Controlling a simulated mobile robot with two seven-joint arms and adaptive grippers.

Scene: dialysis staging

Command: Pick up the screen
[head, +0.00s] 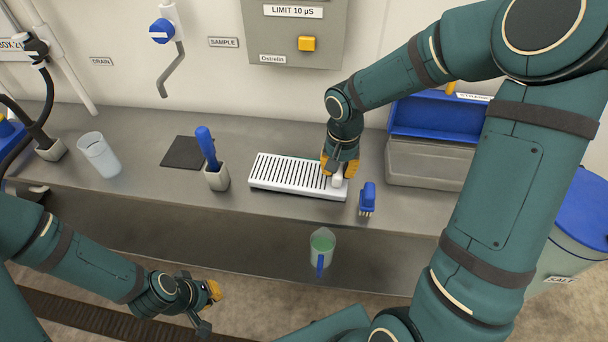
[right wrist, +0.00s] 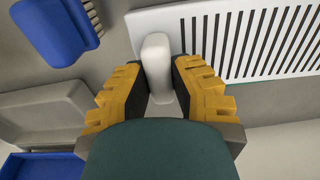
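The screen is a white slotted panel (head: 275,174) lying flat on the grey counter, with a white handle at its right end. My right gripper (head: 339,173) is over that end, pointing down. In the right wrist view the handle (right wrist: 157,62) stands between the yellow-backed fingers (right wrist: 158,80), whose dark pads appear to press it from both sides. The slotted part (right wrist: 245,38) extends to the right there. My left gripper (head: 210,305) is low at the left, off the counter's front, empty, with its fingers apart.
A blue brush (head: 367,198) lies right of the screen. A grey holder (head: 217,178) with a blue-handled tool stands left of it, near a dark mat (head: 184,152) and clear cup (head: 98,155). A grey bin (head: 425,163) is right.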

